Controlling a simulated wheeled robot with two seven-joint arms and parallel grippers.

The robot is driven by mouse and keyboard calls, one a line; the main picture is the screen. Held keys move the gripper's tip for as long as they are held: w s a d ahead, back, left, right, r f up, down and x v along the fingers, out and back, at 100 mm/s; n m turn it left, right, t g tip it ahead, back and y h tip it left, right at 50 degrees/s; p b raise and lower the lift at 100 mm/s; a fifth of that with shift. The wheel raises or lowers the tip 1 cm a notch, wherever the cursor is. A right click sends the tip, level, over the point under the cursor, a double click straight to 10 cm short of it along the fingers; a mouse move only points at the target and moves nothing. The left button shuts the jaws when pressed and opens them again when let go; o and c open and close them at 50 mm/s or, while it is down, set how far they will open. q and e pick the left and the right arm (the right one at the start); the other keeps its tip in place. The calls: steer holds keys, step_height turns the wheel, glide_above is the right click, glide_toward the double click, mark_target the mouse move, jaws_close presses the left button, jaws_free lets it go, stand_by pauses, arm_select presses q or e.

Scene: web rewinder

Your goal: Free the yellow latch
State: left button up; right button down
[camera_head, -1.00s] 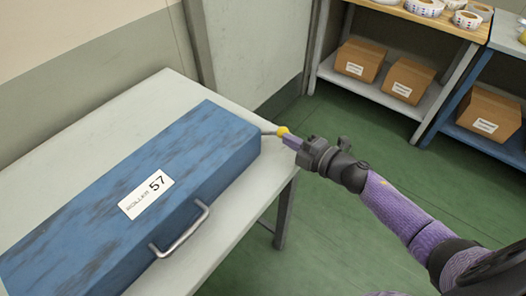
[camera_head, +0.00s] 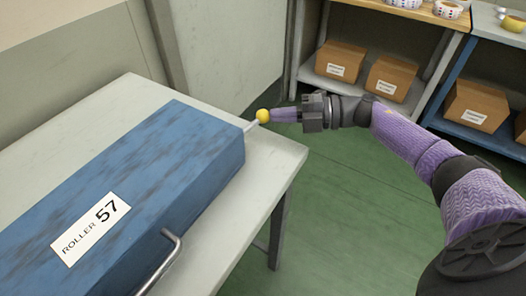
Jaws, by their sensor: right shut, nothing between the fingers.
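The yellow latch (camera_head: 263,116) is a small ball on a thin grey rod. The rod sticks out from the far right end of the blue case (camera_head: 150,165), which is labelled "ROLLER 57". My right gripper (camera_head: 273,115) is shut with nothing between its fingers. Its fingertips are right beside the yellow ball, on its right side, and appear to touch it or nearly so. I cannot tell exact contact. My left gripper is not in view.
The case lies on a pale table (camera_head: 110,97) and has a metal handle (camera_head: 163,262) on its front side. Shelves with several cardboard boxes (camera_head: 340,60) stand at the back right. Green floor (camera_head: 345,200) is open right of the table.

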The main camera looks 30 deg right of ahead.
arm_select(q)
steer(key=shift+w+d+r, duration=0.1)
arm_select(e)
steer(key=shift+w, duration=0.5)
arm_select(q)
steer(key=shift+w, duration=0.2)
